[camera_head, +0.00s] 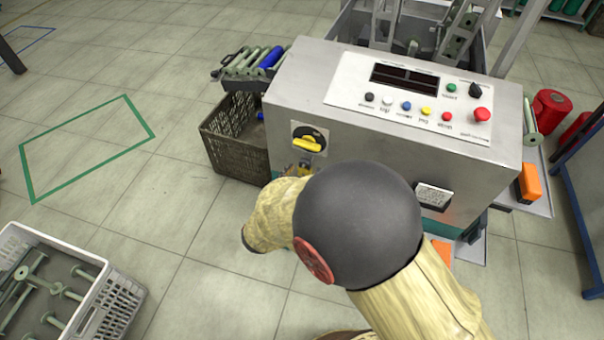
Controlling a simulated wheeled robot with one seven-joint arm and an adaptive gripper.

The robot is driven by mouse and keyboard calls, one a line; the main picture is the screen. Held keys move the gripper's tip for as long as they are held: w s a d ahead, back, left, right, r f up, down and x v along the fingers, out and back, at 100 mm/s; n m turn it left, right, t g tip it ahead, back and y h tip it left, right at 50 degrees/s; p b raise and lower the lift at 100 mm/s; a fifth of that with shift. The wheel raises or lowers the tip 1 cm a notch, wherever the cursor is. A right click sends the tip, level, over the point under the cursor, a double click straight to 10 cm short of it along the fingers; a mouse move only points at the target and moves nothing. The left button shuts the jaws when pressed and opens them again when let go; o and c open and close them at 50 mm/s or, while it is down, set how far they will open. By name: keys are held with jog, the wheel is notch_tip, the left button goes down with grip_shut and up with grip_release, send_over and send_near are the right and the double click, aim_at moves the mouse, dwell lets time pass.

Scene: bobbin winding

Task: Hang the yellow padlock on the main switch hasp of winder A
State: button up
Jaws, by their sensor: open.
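The winder (330,93) is a grey metal cabinet with a sloped control panel. Its main switch (308,142) is a yellow rotary handle on a black plate at the left of the front face. Just below the switch, a small yellowish shape (302,169) shows beside the edge of my arm. It may be the padlock at the hasp, but it is too small and partly covered to tell, or to tell whether it hangs there. My arm, in a tan cover with a dark joint, covers the area below. My gripper is hidden behind it.
A brown crate (222,146) stands left of the winder, below a rack of bobbins (252,62). A grey crate of green bobbins (100,305) is at the lower left. Orange boxes (530,182) sit at the right.

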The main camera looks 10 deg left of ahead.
jog(key=v, duration=1.1)
jog(key=shift+s, duration=0.4)
jog(key=shift+r, duration=0.1)
jog(key=s+d+f+m+g+h, duration=0.2)
jog(key=s+d+f+m+g, duration=0.15)
jog(key=s+d+m, duration=0.2)
jog(key=s+d+r+m+g+p, duration=0.1)
jog(key=s+d+r+m+g, duration=0.15)
jog(key=d+m, duration=0.35)
jog(key=s+d+r+m+g+p, duration=0.1)
jog(key=s+d+r+m+g, duration=0.1)
jog(key=s+d+m+g, duration=0.25)
jog(key=d+r+m+t+y+p, duration=0.1)
jog(key=d+r+m+y+p, duration=0.1)
jog(key=d+r+m, duration=0.6)
jog(key=d+r+m+t+y+p, duration=0.1)
jog(key=d+r+m+y+p, duration=0.1)
jog(key=d+r+m, duration=0.6)
notch_tip(320, 180, up, 7)
jog(key=shift+s+d+f+m+p, duration=0.1)
jog(key=shift+s+d+m+p, duration=0.35)
jog(key=shift+m, duration=0.65)
